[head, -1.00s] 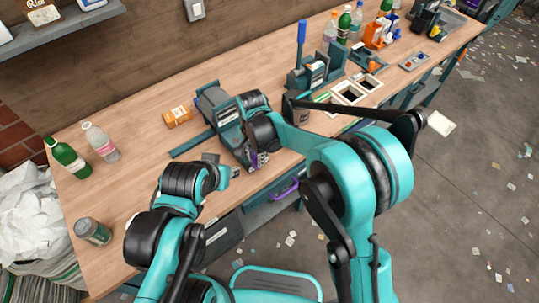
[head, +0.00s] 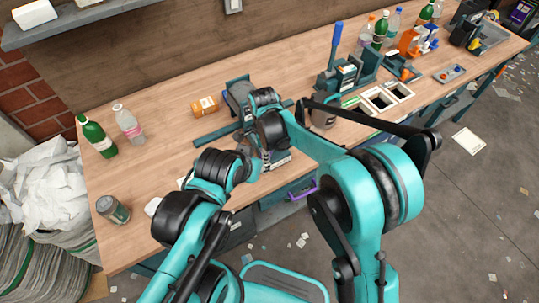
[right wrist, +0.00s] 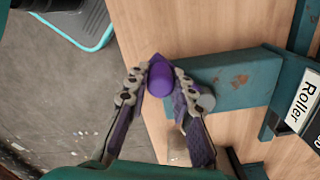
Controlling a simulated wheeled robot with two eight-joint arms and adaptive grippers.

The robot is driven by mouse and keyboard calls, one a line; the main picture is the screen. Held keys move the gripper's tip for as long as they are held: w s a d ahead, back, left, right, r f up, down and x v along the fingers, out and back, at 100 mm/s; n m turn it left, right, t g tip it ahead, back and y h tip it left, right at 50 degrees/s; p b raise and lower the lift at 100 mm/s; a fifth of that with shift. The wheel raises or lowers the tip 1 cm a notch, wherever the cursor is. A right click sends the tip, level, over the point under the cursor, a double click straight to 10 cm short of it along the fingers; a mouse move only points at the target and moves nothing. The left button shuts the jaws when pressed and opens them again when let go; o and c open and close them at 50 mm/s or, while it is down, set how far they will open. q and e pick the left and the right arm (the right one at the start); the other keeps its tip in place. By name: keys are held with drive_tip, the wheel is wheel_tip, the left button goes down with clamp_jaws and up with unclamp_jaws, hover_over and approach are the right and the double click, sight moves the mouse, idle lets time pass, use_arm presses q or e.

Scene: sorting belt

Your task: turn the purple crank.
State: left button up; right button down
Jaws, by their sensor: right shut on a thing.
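In the right wrist view, the purple crank's rounded knob (right wrist: 160,76) sits between the fingertips of my right gripper (right wrist: 157,78). The gripper is shut on it, with fingers touching it from both sides. A teal part of the machine (right wrist: 235,80) lies right beside the knob, and a sign reading "Roller" is at the right edge. In the head view, the roller machine (head: 240,97) stands on the bench, partly covered by my right forearm; the crank cannot be made out there. My left arm reaches in beside the machine, and its fingers are not clear.
The wooden bench (head: 165,160) carries a green bottle (head: 97,137), a clear bottle (head: 130,125), a can (head: 113,210) and an orange box (head: 205,105). A press with a blue lever (head: 336,38) and white-framed bins (head: 385,98) stand to the right. Bench left of the machine is mostly clear.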

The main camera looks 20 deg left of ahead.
idle(0.4)
drive_tip(key=c, duration=1.3)
unclamp_jaws()
drive_tip(key=shift+r, duration=0.1)
wheel_tip(320, 180, up, 12)
drive_tip(key=shift+a, duration=0.1)
